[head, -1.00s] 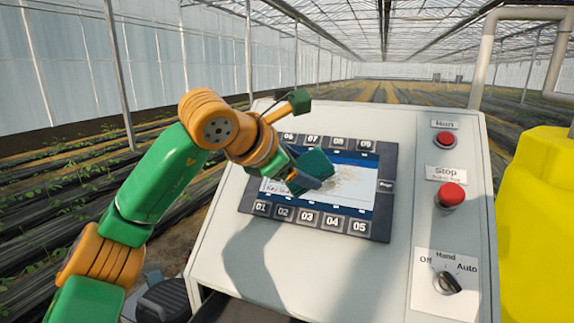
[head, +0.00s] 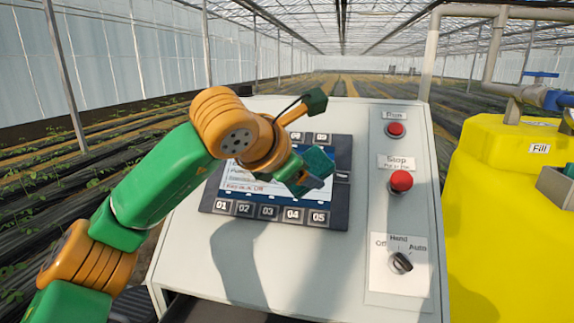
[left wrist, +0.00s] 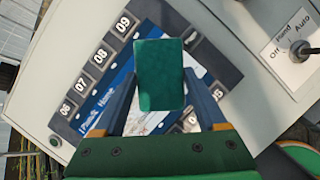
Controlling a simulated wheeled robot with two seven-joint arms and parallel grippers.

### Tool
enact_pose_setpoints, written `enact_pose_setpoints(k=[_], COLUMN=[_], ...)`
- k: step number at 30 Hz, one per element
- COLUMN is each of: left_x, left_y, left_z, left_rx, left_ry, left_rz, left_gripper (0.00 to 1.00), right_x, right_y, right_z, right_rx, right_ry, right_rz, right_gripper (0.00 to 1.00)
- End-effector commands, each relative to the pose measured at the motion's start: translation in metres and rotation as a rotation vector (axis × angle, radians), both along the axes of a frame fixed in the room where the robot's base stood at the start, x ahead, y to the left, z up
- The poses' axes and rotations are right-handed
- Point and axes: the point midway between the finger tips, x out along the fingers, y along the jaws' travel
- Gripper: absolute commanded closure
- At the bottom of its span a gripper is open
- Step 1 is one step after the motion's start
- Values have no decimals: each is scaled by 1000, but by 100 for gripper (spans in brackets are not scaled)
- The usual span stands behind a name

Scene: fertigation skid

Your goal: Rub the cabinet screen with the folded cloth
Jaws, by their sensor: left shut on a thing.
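My left gripper (head: 311,182) is shut on the folded cloth (head: 319,160), a dark green pad. The cloth is over the right part of the cabinet screen (head: 243,186); I cannot tell whether it touches. The left of the screen shows white and blue with some text. In the left wrist view, the cloth (left wrist: 160,75) stands between the two fingers, and the screen (left wrist: 113,92) lies behind it. A faint greyish smudge (left wrist: 146,122) shows below the cloth there. The gripper and cloth hide the right of the screen in the head view. My right gripper is out of view.
Numbered keys (head: 268,212) frame the screen. To its right on the cabinet are a red Run button (head: 395,129), a red Stop button (head: 401,181) and a Hand/Auto knob (head: 401,262). A yellow tank (head: 510,220) stands right of the cabinet.

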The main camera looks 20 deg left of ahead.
Motion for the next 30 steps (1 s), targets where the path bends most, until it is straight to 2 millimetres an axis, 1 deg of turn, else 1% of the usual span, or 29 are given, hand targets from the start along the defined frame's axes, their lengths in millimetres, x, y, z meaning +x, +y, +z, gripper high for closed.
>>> enact_pose_setpoints(k=[1,3,6,12,16,21,26,30], left_x=[0,0,0,-1,-1,-1,-1,-2], left_y=[-7,-16,-25,-27,-18,3,11,26], left_z=[0,0,0,0,-2,-3,-2,-2], left_rx=[3,3,2,1,1,0,3,2], left_ry=[1,2,2,4,4,4,6,5], left_rz=[-5,-6,-7,-9,-9,-7,-6,-1], left_gripper=[71,70,70,70,70,70,70,70], right_x=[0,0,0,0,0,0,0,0], right_y=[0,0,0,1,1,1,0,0], right_z=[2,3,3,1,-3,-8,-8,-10], right_rx=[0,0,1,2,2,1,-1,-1], right_ry=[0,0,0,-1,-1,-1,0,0], right_rz=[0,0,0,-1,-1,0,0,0], right_gripper=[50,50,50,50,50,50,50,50])
